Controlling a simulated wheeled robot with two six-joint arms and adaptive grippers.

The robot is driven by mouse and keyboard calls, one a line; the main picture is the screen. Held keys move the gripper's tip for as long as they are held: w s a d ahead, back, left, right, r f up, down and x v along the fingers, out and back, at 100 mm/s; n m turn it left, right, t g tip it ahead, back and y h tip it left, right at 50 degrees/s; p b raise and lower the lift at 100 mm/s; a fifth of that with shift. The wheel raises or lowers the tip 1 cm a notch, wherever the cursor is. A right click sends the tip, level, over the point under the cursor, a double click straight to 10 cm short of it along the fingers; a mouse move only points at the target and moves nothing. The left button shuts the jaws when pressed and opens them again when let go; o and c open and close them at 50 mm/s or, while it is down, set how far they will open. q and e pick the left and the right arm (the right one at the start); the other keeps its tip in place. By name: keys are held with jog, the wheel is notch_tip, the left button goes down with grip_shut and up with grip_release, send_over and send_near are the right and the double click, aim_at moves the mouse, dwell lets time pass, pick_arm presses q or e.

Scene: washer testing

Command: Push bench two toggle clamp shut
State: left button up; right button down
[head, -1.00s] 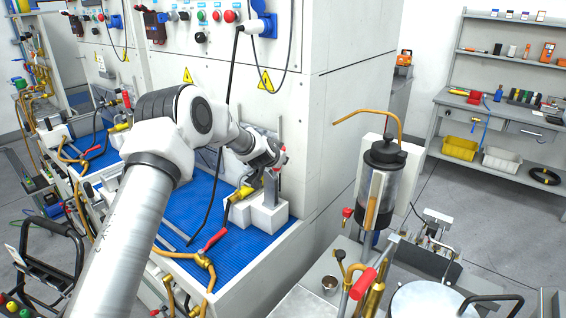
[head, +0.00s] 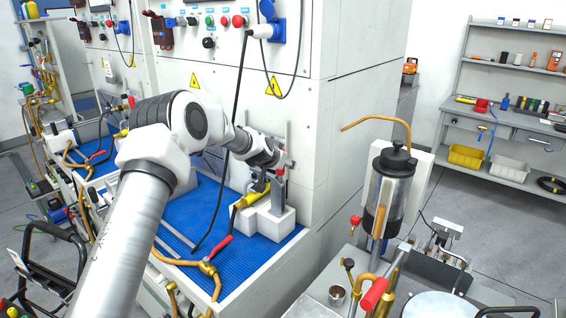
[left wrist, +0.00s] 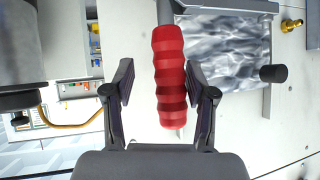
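The clamp's red ribbed handle (left wrist: 170,75) stands between the two fingers of my left gripper (left wrist: 161,82) in the left wrist view. The fingers are apart on either side of it, with gaps showing. In the head view my left gripper (head: 279,162) is above the white block fixture (head: 270,222) on the blue-matted bench (head: 197,213). A grey upright part (head: 277,197) of the clamp stands on the fixture, just below the gripper, and a small bit of red shows there. The arm partly hides the clamp. My right gripper is not in view.
A white cabinet (head: 340,130) rises behind the fixture. A yellow-handled fitting (head: 250,197) and a red valve lever (head: 219,247) lie near the fixture. A clear cylinder (head: 388,190) with an amber pipe stands on the cart at right.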

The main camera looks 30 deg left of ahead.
pick_arm(q)
jog(key=shift+r, duration=0.1)
jog(key=shift+s+d+r, duration=0.15)
jog(key=shift+s+r, duration=0.15)
jog(key=v, duration=1.1)
jog(key=shift+f, duration=0.15)
jog(key=shift+s, duration=0.1)
